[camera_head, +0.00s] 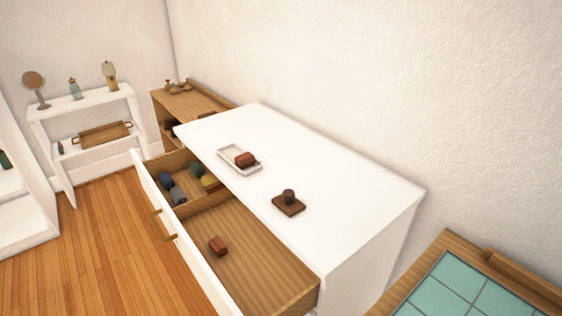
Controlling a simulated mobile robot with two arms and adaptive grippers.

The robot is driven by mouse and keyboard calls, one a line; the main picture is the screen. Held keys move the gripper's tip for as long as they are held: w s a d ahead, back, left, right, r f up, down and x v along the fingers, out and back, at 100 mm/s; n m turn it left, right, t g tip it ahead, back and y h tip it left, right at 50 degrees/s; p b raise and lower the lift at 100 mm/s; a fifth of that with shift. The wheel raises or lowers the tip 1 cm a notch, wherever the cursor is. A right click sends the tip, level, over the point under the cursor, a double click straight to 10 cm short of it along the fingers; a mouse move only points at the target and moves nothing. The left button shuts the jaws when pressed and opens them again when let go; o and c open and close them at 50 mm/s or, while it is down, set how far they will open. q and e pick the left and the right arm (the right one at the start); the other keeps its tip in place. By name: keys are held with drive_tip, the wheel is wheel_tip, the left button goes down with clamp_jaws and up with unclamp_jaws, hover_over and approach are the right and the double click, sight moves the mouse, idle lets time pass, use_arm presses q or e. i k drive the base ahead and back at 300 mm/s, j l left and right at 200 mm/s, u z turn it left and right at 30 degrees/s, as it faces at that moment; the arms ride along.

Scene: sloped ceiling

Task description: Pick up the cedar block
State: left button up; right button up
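A small reddish-brown block (218,246) lies in the bare right compartment of the open drawer (255,262). A similar reddish-brown block (245,160) lies in a white tray (232,170) on top of the white dresser (340,190). I cannot tell from looks alone which of the two is the cedar block. Neither of my grippers is in view.
The drawer's left compartment holds several rolled cloths (180,194). A dark square piece with a knob (288,202) sits on the dresser top. A green-tiled wooden surface (460,290) is at lower right. Wooden floor (100,240) is clear at left.

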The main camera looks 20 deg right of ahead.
sight(245, 160)
drive_tip(key=i+j+z, duration=0.15)
drive_tip(key=z, duration=0.25)
drive_tip(key=i+j+z, duration=0.15)
drive_tip(key=z, duration=0.25)
drive_tip(key=i+j+z, duration=0.1)
drive_tip(key=z, duration=0.35)
drive_tip(key=j+z, duration=0.6)
drive_tip(key=z, duration=0.2)
drive_tip(key=i, duration=0.05)
